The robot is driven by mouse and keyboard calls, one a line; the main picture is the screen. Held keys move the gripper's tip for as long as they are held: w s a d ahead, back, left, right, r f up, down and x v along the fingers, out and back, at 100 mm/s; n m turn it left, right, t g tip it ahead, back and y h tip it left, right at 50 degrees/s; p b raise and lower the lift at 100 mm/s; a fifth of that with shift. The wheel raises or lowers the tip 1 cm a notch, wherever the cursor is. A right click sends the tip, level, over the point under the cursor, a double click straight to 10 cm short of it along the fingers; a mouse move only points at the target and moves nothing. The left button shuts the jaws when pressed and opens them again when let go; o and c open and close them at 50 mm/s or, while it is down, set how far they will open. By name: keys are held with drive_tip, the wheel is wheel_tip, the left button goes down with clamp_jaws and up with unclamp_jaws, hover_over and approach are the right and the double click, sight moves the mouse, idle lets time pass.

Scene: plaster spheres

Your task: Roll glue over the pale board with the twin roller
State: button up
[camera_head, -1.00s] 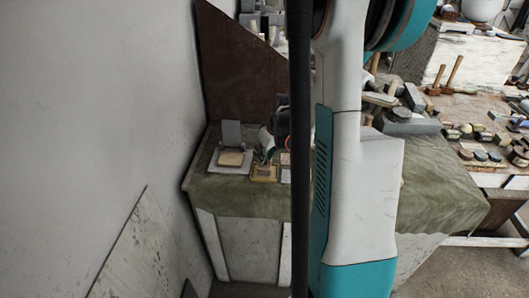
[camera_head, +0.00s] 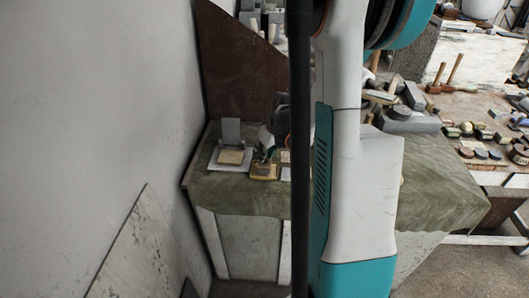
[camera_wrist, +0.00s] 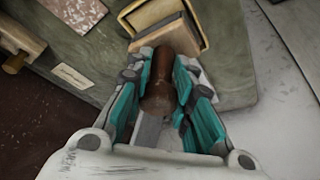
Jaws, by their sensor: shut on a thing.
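The pale board (camera_head: 231,157) lies flat on a light grey plate (camera_head: 218,166) at the left of the cloth-covered bench. A yellow tray (camera_head: 264,176) sits just right of it; its rim also shows at the top of the wrist view (camera_wrist: 128,18). My gripper (camera_wrist: 165,75) is shut on the brown handle (camera_wrist: 160,98) of the twin roller. The roller's pale head (camera_wrist: 163,16) is at the yellow tray; whether it touches the bottom I cannot tell. In the head view my gripper (camera_head: 270,140) is partly hidden by a dark post.
A grey upright block (camera_head: 231,132) stands behind the pale board. A rust-brown panel (camera_head: 240,65) and a white wall (camera_head: 100,90) bound the bench at back and left. Tools and blocks (camera_head: 405,112) crowd the right. A small pale card (camera_head: 285,174) lies beside the tray.

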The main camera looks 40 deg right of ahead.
drive_tip(key=shift+s+f+b, duration=0.1)
drive_tip(key=shift+f+b, duration=0.35)
idle(1.6)
drive_tip(key=shift+r+p, duration=2.35)
drive_tip(key=shift+r, duration=1.25)
drive_tip(key=shift+f, duration=0.1)
